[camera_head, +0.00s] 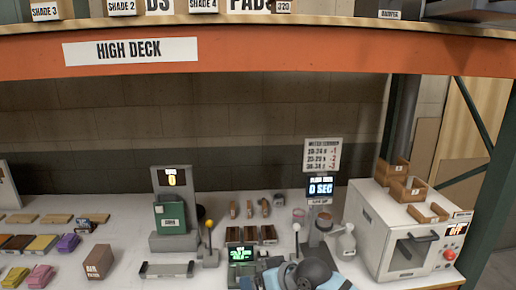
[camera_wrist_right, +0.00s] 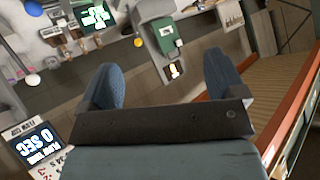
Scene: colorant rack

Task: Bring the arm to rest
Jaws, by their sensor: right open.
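My right arm (camera_head: 312,274) shows at the bottom edge of the head view, in front of the timer stand; its fingertips cannot be made out there. In the right wrist view my right gripper (camera_wrist_right: 162,68) has its two blue fingers spread wide, with nothing between them. The bench and its devices lie beyond the fingers, apart from them. My left gripper is in neither view.
An orange beam (camera_head: 270,57) marked HIGH DECK spans above the bench. A green box (camera_head: 170,213) sits at a scale reading 0. A timer (camera_head: 321,187) reads 0 SEC. A white oven (camera_head: 372,232) reading OFF stands right. Coloured blocks (camera_head: 67,243) lie left.

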